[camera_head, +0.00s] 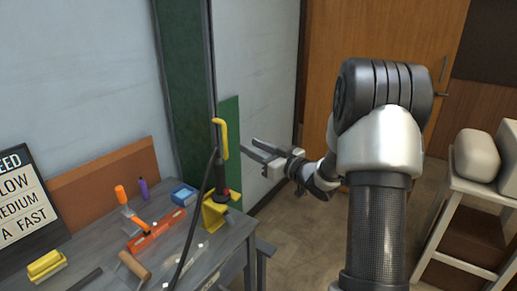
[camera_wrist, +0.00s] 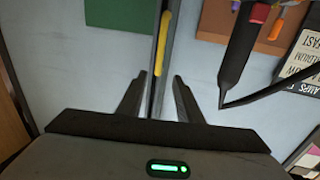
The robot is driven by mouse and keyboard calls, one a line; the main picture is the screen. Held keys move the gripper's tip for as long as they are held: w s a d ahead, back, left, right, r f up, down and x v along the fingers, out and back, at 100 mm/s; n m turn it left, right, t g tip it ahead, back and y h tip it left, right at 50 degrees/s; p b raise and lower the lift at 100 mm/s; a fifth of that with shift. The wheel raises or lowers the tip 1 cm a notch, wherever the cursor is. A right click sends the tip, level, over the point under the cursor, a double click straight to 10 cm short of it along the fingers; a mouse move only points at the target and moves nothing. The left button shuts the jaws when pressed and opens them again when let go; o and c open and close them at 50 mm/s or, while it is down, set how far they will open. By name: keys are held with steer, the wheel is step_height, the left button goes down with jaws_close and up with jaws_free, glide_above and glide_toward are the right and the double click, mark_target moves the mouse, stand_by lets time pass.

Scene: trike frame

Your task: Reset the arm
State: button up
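My gripper (camera_head: 250,149) is at the end of my arm, held out in the air to the right of the workbench and pointing left in the head view. Its two fingers stand apart with nothing held between them. In the wrist view my gripper (camera_wrist: 160,78) also shows a gap between the fingers. A dark post and a yellow strip show behind that gap, and I cannot tell how far off they are. My arm is bent, with its elbow high at the right of the head view.
A shelf (camera_head: 462,186) with pale rounded items stands at right. A wooden door (camera_head: 335,60) is behind. Floor between looks clear.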

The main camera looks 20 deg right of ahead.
steer(key=shift+v, duration=1)
